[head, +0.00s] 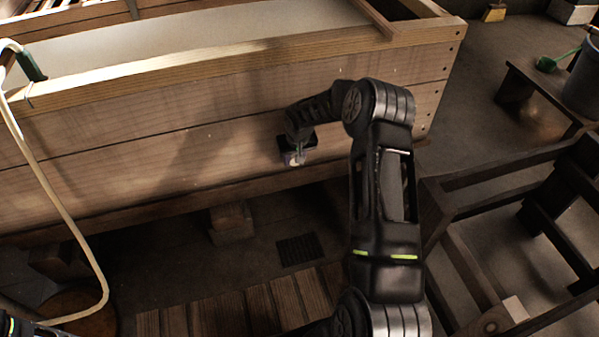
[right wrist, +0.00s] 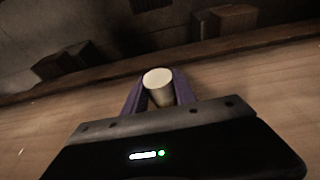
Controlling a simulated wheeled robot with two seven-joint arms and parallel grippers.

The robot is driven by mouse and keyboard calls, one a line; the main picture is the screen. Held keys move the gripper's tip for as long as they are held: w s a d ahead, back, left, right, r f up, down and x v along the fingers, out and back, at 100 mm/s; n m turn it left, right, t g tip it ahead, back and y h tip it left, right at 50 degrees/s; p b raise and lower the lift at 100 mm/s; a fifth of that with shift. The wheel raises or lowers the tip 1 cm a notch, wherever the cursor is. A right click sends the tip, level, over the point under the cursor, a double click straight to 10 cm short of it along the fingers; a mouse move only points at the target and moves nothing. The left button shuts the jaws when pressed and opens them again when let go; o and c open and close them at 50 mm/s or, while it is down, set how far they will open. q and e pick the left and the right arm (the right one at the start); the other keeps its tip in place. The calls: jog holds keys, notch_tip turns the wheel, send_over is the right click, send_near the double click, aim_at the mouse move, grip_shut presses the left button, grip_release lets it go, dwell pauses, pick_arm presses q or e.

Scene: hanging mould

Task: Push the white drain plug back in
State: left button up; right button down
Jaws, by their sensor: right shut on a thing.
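The white drain plug (right wrist: 158,84) is a short, pale cylinder, seen close up in the right wrist view. My right gripper (right wrist: 160,92) is shut on it, with one purple finger on each side. Behind the plug is the plank wall of the wooden vat (right wrist: 250,76). In the head view my right gripper (head: 295,158) is low on the front wall of the vat (head: 150,125), and only a small pale bit shows there. How far the plug sits in the wall, and any hole, cannot be seen. My left gripper is out of view.
A pale hose (head: 55,190) hangs over the vat's rim at the left. A dark floor grate (head: 299,249) and wooden slats (head: 240,308) lie below. A dark wooden frame (head: 500,185) stands at the right. A bench (head: 535,90) is behind it.

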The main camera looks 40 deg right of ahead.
jog(key=c, duration=1.4)
grip_release()
jog(key=shift+w+d+r, duration=0.1)
jog(key=shift+w, duration=0.2)
jog(key=o, duration=0.5)
jog(key=shift+s, duration=0.1)
jog(key=p+v, duration=0.1)
jog(key=v, duration=0.6)
jog(key=shift+s+r, duration=0.1)
jog(key=shift+r, duration=0.2)
